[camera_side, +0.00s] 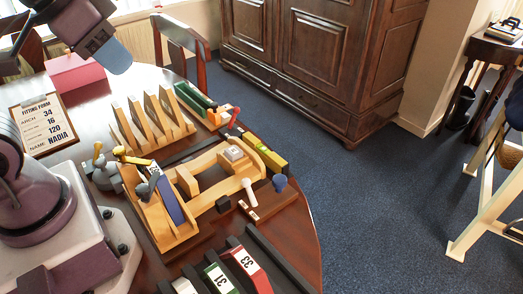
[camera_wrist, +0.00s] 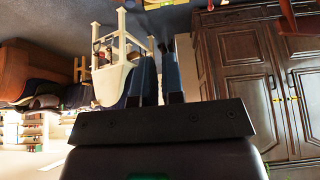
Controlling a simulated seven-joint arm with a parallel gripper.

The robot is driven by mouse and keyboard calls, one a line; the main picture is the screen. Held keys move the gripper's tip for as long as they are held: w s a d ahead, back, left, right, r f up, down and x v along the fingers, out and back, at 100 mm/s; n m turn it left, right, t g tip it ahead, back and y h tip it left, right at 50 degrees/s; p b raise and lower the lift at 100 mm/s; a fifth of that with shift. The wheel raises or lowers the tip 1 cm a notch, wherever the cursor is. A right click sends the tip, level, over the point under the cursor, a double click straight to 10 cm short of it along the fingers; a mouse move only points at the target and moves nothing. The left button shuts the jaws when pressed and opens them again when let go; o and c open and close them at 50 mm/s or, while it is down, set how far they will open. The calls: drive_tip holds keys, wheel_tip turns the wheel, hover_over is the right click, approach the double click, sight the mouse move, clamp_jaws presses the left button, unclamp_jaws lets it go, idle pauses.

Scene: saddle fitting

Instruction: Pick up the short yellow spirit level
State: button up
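A short yellow spirit level (camera_side: 271,157) with a green patch and dark ends lies at the right end of the wooden fixture on the table, near the table's right edge. My gripper (camera_side: 117,60) is high at the upper left of the side view, well away from the level and apart from everything on the table. In the wrist view its two blue fingers (camera_wrist: 160,78) stand a little apart, with a narrow gap and nothing between them. The wrist view looks out at the room, and the level is not in it.
A wooden fixture (camera_side: 184,233) with a blue-and-white piece sits mid-table. A slotted wooden rack (camera_side: 150,125), a green-topped box (camera_side: 195,97), a pink box (camera_side: 77,72) and a form board (camera_side: 37,122) stand around. Numbered blocks (camera_side: 245,268) sit at the front. A white-handled tool (camera_side: 249,190) lies near the level.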

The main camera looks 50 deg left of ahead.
drive_tip(key=o, duration=0.7)
drive_tip(key=shift+o, duration=0.2)
drive_tip(key=m+g+y, duration=0.5)
drive_tip(key=m+g, duration=0.1)
drive_tip(key=m, duration=1.2)
approach(272, 155)
drive_tip(key=shift+h, duration=0.3)
drive_tip(key=x, duration=1)
drive_tip(key=shift+a+f, duration=0.1)
drive_tip(key=shift+a, duration=0.25)
